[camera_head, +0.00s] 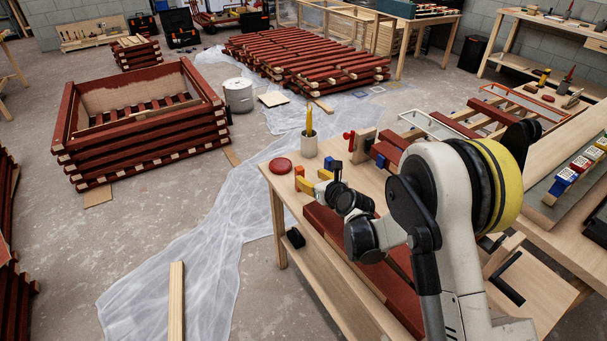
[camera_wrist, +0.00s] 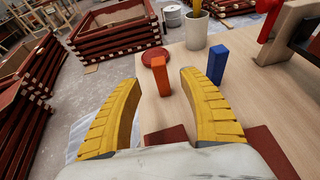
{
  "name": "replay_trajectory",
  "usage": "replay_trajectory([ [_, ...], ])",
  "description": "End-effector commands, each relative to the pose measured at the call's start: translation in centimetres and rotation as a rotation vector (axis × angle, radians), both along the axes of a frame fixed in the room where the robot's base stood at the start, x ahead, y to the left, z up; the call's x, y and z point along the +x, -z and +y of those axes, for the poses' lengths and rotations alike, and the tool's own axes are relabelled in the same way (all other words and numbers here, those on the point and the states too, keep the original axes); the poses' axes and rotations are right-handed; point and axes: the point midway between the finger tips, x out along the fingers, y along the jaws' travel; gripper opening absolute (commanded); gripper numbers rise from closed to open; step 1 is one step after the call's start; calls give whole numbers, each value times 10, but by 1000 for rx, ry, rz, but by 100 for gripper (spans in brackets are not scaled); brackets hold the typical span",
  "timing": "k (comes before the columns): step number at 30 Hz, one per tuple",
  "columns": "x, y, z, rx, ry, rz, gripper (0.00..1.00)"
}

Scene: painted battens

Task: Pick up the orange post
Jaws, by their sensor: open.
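The orange post (camera_wrist: 161,79) stands upright on the wooden workbench (camera_wrist: 265,100). In the wrist view it shows between the yellow fingers of my gripper (camera_wrist: 158,83), a little ahead of them, with space on both sides. My gripper is open and empty. In the head view the orange post (camera_head: 298,170) shows just behind the fingertips of my gripper (camera_head: 309,179), partly covered by one finger. Whether a finger touches it cannot be told.
A blue post (camera_wrist: 217,64) stands close to the right finger. A red disc (camera_wrist: 154,57) lies behind the orange post. A pale cup (camera_wrist: 197,30) holding yellow sticks stands farther back. A clamp-like wooden block (camera_wrist: 290,32) is at right. The bench's left edge is near.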

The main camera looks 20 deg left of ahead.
Motion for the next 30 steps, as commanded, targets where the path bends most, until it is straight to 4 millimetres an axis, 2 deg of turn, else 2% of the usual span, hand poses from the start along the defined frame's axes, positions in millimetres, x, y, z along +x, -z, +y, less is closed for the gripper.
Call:
replay_trajectory([
  [6, 24, 16, 23, -2, -1, -1, 50],
  [11, 31, 21, 31, -3, -1, -1, 50],
  [18, 53, 40, 54, -3, -2, -2, 50],
  [22, 61, 41, 61, -4, -1, -2, 50],
  [28, 61, 40, 61, -4, -1, -2, 50],
  [29, 61, 40, 61, -4, -1, -2, 49],
  [30, 61, 40, 61, -4, -1, -2, 37],
])
